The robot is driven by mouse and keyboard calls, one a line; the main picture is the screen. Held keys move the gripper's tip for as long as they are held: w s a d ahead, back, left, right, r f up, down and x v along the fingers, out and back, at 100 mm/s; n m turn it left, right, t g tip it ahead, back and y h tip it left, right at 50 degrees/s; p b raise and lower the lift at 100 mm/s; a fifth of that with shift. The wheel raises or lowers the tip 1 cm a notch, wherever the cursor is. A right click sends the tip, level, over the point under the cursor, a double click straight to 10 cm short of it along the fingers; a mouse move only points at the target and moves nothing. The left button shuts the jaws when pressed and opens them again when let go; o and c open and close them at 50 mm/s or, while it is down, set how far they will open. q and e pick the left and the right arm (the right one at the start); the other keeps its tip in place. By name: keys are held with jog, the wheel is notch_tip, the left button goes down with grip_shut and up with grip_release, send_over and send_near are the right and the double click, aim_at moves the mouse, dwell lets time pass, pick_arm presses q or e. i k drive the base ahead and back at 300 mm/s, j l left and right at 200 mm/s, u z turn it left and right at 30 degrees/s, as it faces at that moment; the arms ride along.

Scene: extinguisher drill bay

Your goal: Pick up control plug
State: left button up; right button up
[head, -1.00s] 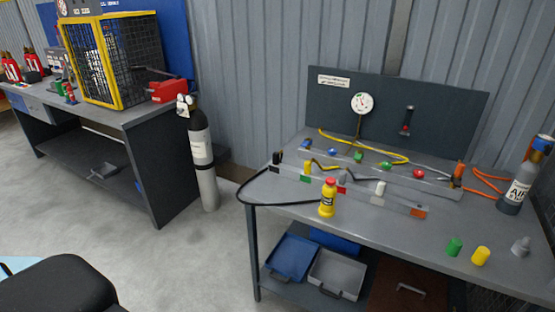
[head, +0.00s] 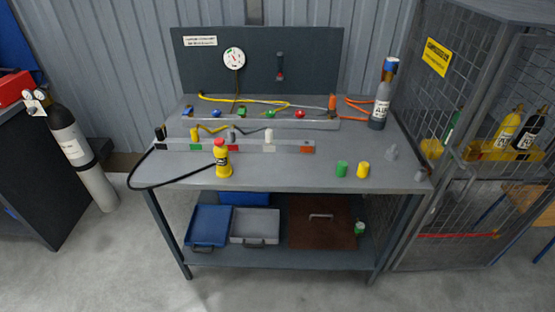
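The workbench (head: 290,180) stands in the middle of the head view. Several small plug-like pieces are on it, and I cannot tell which one is the control plug. A green cylinder (head: 342,169) and a yellow cylinder (head: 363,170) stand at the right front, with a grey knobbed piece (head: 391,152) behind them. A white piece (head: 269,135), a yellow piece (head: 195,135) and a black piece (head: 160,133) stand along a grey rail (head: 255,146) with coloured labels. Neither of my grippers is in view.
A small yellow bottle (head: 224,165) with a red cap stands at the bench front by a black hose. An air cylinder (head: 381,100) stands at the back right. A mesh cage (head: 465,190) is on the right, a tall cylinder (head: 80,155) on the left. The floor in front is clear.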

aim_at(158, 131)
jog(key=i+j+z, duration=0.1)
jog(key=j, duration=0.25)
jog(key=i+j, duration=0.2)
jog(key=j, duration=0.15)
jog(key=i+j+z, duration=0.15)
jog(key=j, duration=0.2)
jog(key=j+z, duration=0.1)
jog(key=j, duration=0.25)
jog(key=i+j+z, duration=0.1)
jog(key=j, duration=0.25)
jog(key=i, duration=0.05)
